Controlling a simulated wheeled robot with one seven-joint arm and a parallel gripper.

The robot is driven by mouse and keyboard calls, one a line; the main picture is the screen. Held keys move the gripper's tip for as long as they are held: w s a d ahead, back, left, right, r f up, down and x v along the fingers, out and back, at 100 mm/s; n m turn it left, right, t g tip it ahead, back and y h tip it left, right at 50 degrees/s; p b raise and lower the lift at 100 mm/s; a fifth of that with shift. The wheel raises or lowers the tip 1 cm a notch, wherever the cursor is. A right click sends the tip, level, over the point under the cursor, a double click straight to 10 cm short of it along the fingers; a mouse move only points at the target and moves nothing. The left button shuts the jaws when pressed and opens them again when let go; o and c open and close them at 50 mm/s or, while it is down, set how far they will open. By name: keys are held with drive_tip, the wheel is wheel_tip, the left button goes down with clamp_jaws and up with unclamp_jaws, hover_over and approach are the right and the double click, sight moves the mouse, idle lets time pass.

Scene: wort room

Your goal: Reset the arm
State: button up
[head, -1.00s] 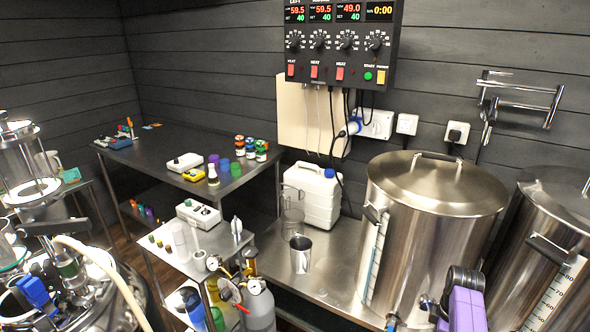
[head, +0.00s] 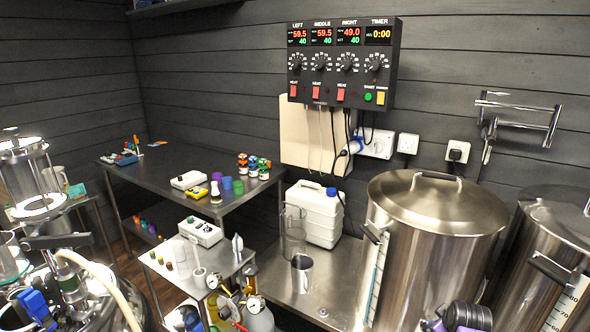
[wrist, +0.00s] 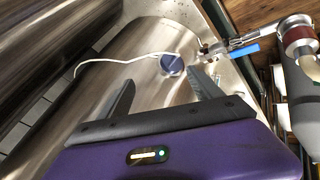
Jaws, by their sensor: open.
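My arm shows at the bottom of the head view as a purple and dark link (head: 466,318), in front of the large lidded steel kettle. In the wrist view my gripper (wrist: 162,98) has its two grey fingers apart with nothing between them. Beyond the fingers are a steel surface, a thin white cable or tube (wrist: 120,60) and a round blue-grey disc (wrist: 171,65). The fingertips do not show in the head view.
The steel kettle (head: 432,235) stands close to my arm, with a second kettle (head: 545,250) at right. A steel cup (head: 302,274) and white jerrycan (head: 316,213) stand on the bench. Gas cylinders (head: 258,320) stand at its left. A valve with a blue lever (wrist: 243,53) is near my fingers.

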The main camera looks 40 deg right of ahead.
drive_tip(key=w+a+r+m+t+h, duration=0.1)
drive_tip(key=w+a+r+t, duration=0.2)
drive_tip(key=a, duration=0.7)
drive_tip(key=w+a+r+t, duration=0.1)
drive_tip(key=a+r+t, duration=0.25)
drive_tip(key=a, duration=0.55)
drive_tip(key=w+a+r+m+t+h, duration=0.1)
drive_tip(key=a+r+t, duration=0.3)
drive_tip(key=a, duration=0.6)
drive_tip(key=s+a+r+n+t+y, duration=0.15)
drive_tip(key=s+a+r, duration=0.3)
drive_tip(key=a, duration=0.45)
drive_tip(key=s+a+r+t+y, duration=0.1)
drive_tip(key=s+a+r+y, duration=0.2)
drive_tip(key=a+r, duration=0.35)
drive_tip(key=s+a+f+n+g+y, duration=0.1)
drive_tip(key=s+a+n+y, duration=0.2)
drive_tip(key=s+a, duration=0.4)
drive_tip(key=shift+s+a+f+y+b, duration=0.25)
drive_tip(key=shift+a+f+y+b, duration=0.15)
drive_tip(key=shift+a+y, duration=0.4)
